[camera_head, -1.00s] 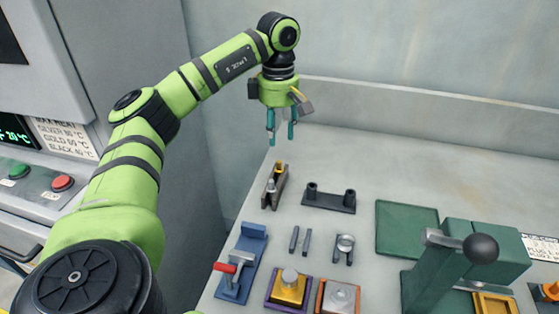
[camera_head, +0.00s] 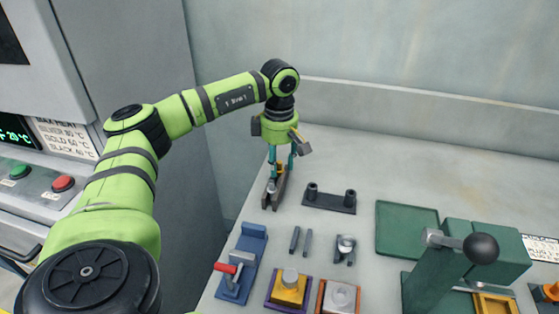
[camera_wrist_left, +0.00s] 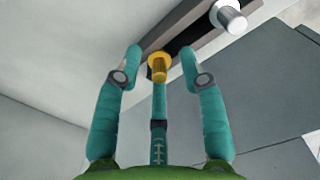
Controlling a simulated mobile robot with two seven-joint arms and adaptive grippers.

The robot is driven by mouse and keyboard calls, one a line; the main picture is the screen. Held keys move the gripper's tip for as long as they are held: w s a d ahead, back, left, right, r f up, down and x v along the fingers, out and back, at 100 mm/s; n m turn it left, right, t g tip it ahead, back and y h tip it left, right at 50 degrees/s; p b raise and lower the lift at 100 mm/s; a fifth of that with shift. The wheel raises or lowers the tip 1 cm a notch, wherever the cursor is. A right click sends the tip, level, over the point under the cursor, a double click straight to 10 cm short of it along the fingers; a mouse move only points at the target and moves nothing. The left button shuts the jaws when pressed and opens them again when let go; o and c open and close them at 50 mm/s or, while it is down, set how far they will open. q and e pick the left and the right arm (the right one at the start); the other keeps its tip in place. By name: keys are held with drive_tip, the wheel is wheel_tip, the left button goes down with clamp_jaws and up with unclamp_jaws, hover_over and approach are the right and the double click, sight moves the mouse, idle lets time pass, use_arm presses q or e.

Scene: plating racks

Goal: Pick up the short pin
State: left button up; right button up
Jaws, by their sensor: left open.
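A narrow dark grey rack (camera_head: 277,196) on the table holds two upright pins. One pin is gold-capped (camera_wrist_left: 158,65), the other silver (camera_wrist_left: 229,15). I cannot tell for certain which is the short pin. My left gripper (camera_head: 281,170) points down over the far end of the rack, open and empty. In the wrist view its teal fingers (camera_wrist_left: 162,60) stand apart, with the gold pin's head between and just beyond the tips; the silver pin is off to the upper right. In the head view the fingers partly hide the pins. My right gripper is not in view.
A dark two-post holder (camera_head: 329,200) stands right of the rack. Nearer are a blue fixture with a red handle (camera_head: 240,265), two small grey bars (camera_head: 300,241) and a grey clamp-like part (camera_head: 344,247). A green lever press (camera_head: 450,260) is at right. The back of the table is clear.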

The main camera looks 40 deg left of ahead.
use_arm(q)
clamp_jaws()
drive_tip(key=shift+r, duration=0.15)
